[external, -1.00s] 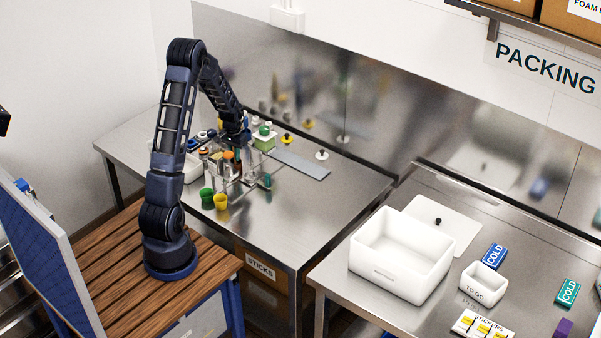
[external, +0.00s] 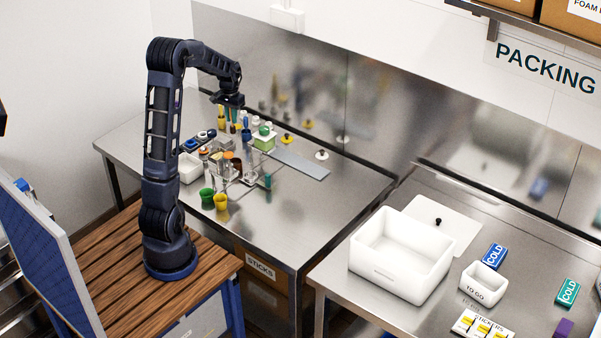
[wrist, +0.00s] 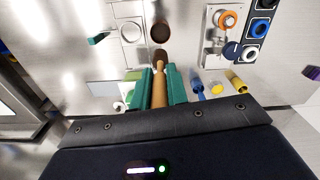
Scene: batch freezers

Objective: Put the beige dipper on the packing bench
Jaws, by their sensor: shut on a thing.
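My gripper (external: 231,114) is raised above the items at the back of the left bench. In the wrist view its teal fingers (wrist: 160,88) are shut on a slim tan handle, which I take to be the beige dipper (wrist: 159,78). A darker brown part shows at its far end. In the external view the dipper is too small to make out clearly. The packing bench (external: 348,306) is the steel bench at the right, under the PACKING sign, far from my gripper.
The packing bench holds a white foam box (external: 395,281), its lid (external: 455,222), a TO GO tub (external: 481,291) and blue and teal COLD packs. Bare steel shows at its front left. Green (external: 207,197) and yellow (external: 221,202) cups stand on the left bench. A gap separates the benches.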

